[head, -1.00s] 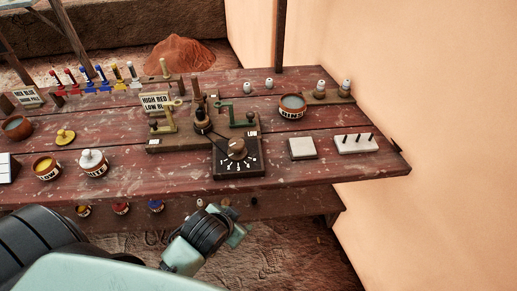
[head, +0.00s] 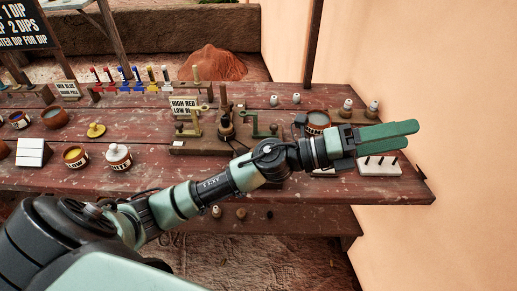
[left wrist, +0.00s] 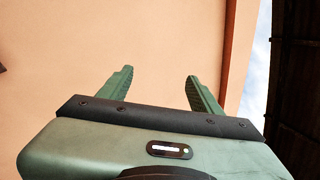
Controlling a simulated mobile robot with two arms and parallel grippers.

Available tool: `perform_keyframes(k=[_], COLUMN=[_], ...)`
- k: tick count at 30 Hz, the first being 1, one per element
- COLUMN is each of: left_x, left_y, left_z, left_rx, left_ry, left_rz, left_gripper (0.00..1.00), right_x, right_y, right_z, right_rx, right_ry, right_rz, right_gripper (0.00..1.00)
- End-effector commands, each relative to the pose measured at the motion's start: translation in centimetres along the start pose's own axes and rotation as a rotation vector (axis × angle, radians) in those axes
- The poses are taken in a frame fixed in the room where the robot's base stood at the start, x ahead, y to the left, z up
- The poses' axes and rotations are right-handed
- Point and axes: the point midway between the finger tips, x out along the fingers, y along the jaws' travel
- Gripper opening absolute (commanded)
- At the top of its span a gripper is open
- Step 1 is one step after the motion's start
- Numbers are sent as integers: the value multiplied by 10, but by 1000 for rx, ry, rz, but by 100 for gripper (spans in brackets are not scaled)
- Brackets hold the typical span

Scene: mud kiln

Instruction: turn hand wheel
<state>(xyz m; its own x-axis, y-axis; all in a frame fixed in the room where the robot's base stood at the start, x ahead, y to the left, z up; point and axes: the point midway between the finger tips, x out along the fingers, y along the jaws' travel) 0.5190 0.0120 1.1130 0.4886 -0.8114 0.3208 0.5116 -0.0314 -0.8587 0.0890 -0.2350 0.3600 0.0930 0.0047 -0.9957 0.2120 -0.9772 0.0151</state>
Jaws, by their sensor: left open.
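No hand wheel stands out clearly in the head view. A wooden stand (head: 195,146) with upright posts, a brass bracket (head: 188,128) and a green crank-shaped piece (head: 257,129) sits mid-table. My left arm crosses in front of it and hides most of the black dial box at its front. My left gripper (head: 411,135) is open and empty, pointing right above the table's right end, over a white block with pegs (head: 380,166). In the left wrist view its two green fingers (left wrist: 160,85) are apart, with only plain wall beyond. My right gripper is not in view.
A tan wall (head: 460,80) bounds the right. A post (head: 313,45) rises behind the table.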

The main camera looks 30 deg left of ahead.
Motion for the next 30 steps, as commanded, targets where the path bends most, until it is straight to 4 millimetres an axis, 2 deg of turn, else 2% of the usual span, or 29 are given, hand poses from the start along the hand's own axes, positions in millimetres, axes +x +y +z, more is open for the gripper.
perform_keyframes(k=[1, 3, 5, 6, 8, 9, 11, 12, 16, 18, 21, 25, 30], left_x=[3, -4, -20, -36, -65, -89, -128, -154, -229, -257, -282, -293, -301], left_y=[6, 24, 47, 64, 91, 107, 126, 134, 136, 128, 119, 121, 142], left_z=[-15, -37, -46, -46, -37, -25, 0, 20, 82, 106, 126, 129, 118], left_rx=[139, 314, 450, 533, 642, 702, 768, 797, 814, 796, 767, 751, 750], left_ry=[157, 379, 568, 691, 874, 993, 1157, 1255, 1495, 1573, 1637, 1664, 1663], left_rz=[20, 68, 131, 185, 285, 362, 489, 577, 842, 947, 1038, 1072, 1069], left_gripper=[64, 64, 64, 64, 64, 64, 64, 64, 64, 64, 64, 64, 64], right_x=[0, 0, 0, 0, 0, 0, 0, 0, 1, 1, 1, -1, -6], right_y=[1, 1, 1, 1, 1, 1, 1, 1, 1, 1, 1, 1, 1], right_z=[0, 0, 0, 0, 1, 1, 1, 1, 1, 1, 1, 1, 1], right_rx=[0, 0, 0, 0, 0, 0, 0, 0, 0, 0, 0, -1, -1], right_ry=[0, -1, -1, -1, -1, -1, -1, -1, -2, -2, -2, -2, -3], right_rz=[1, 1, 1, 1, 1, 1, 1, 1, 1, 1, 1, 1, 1], right_gripper=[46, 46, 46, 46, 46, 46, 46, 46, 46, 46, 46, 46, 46])
